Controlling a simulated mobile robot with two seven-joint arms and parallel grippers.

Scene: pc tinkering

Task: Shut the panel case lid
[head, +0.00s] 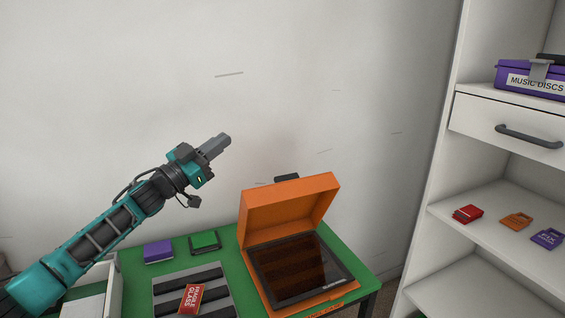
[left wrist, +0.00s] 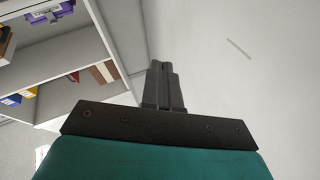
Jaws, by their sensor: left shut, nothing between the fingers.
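The orange panel case stands on the green table, with its lid (head: 290,212) raised and tilted back on its far side. Its base (head: 262,285) holds a dark panel (head: 298,268) with a black frame. My left gripper (head: 222,142) is in the air, up and to the left of the raised lid, apart from it. Its fingers are shut together with nothing between them, as the left wrist view (left wrist: 163,85) also shows. The case does not show in the left wrist view. My right gripper is not in view.
A grey striped mat (head: 165,294) with a red card (head: 191,299) lies left of the case. A white shelf (head: 470,95) stands at right; a white wall (head: 300,80) is behind.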

